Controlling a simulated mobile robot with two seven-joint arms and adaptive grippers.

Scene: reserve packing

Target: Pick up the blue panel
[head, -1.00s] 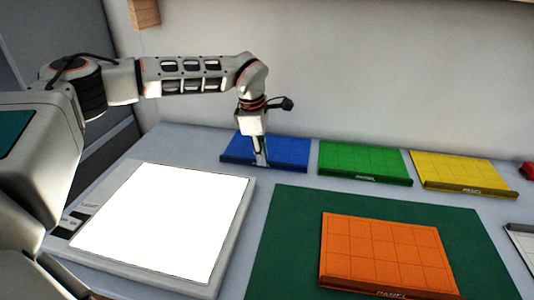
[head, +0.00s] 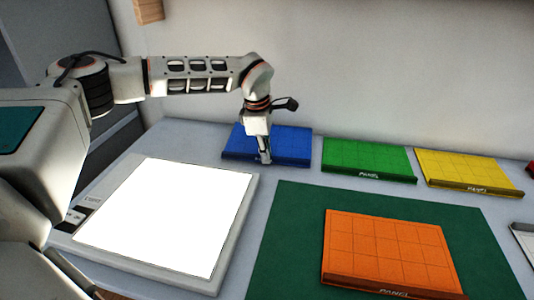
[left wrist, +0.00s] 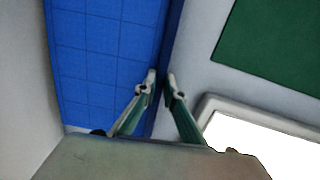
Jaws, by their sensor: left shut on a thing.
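The blue panel (head: 290,145) lies on the table at the back, left of the green panel. My left gripper (head: 265,160) points down at its front edge and is shut on that edge. In the left wrist view the blue panel (left wrist: 105,50) fills the upper left, and the fingers of my left gripper (left wrist: 160,80) close on its dark blue edge strip from both sides. The panel appears to rest on the table; any small gap under it cannot be told. My right gripper is not in view.
A green panel (head: 365,157) and a yellow panel (head: 465,167) lie to the right in the back row. An orange panel (head: 385,250) lies on a dark green mat (head: 290,215). A lit white light pad (head: 160,215) is at front left. A wall stands behind.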

